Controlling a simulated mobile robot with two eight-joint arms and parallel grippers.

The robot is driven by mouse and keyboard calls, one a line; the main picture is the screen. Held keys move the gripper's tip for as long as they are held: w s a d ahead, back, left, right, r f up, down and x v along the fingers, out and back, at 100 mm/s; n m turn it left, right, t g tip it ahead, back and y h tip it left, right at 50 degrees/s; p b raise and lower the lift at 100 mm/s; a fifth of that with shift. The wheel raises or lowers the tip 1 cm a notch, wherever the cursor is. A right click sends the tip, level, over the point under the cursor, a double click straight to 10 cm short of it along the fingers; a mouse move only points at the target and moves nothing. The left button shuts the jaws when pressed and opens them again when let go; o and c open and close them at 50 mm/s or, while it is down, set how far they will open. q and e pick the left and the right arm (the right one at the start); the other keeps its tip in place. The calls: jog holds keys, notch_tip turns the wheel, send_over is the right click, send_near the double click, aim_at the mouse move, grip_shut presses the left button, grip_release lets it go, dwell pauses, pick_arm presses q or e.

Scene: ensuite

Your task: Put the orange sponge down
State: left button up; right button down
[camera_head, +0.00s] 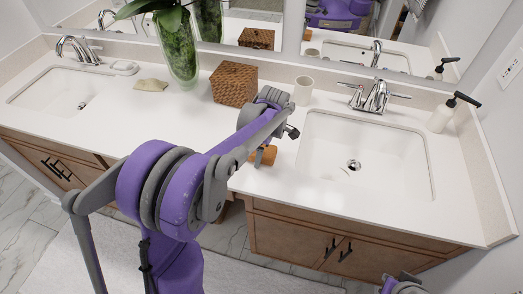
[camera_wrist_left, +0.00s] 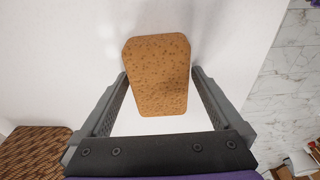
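The orange sponge (camera_head: 264,155) is a speckled block at the front of the white counter, partly hidden by my left arm in the head view. In the left wrist view the sponge (camera_wrist_left: 157,75) sits between the two fingertips of my left gripper (camera_wrist_left: 158,76), its sides against them. The fingers stand apart by the sponge's width. I cannot tell whether its far side touches the counter (camera_head: 150,112). In the head view the arm hides most of the left gripper. Only a small part of my right arm shows at the bottom edge, with no fingers visible.
A woven brown box (camera_head: 234,84), a white cup (camera_head: 303,91) and a glass vase (camera_head: 178,50) stand behind. The right sink (camera_head: 360,155) and faucet (camera_head: 375,97) lie to the right, with a soap bottle (camera_head: 441,116) beyond. A beige cloth (camera_head: 151,85) lies left. Bare counter lies around the sponge.

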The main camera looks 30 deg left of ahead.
aim_at(266, 150)
pick_arm(q)
jog(key=shift+r, duration=0.55)
notch_tip(266, 150, up, 10)
jog(key=d+r, duration=0.1)
jog(key=d, duration=0.1)
jog(key=s+d+f+m+t, duration=0.3)
jog(key=s+d+m, duration=0.1)
jog(key=s+m, duration=0.6)
jog(key=s+d+f+m+t+h+p, duration=0.1)
jog(key=s+d+f+m+t, duration=0.2)
jog(key=s+m, duration=0.7)
jog(key=shift+s+d+f+m+h, duration=0.15)
jog(key=shift+d+f+m+h, duration=0.15)
jog(key=shift+d+f, duration=0.4)
jog(key=shift+a+f, duration=0.1)
jog(key=shift+a, duration=0.1)
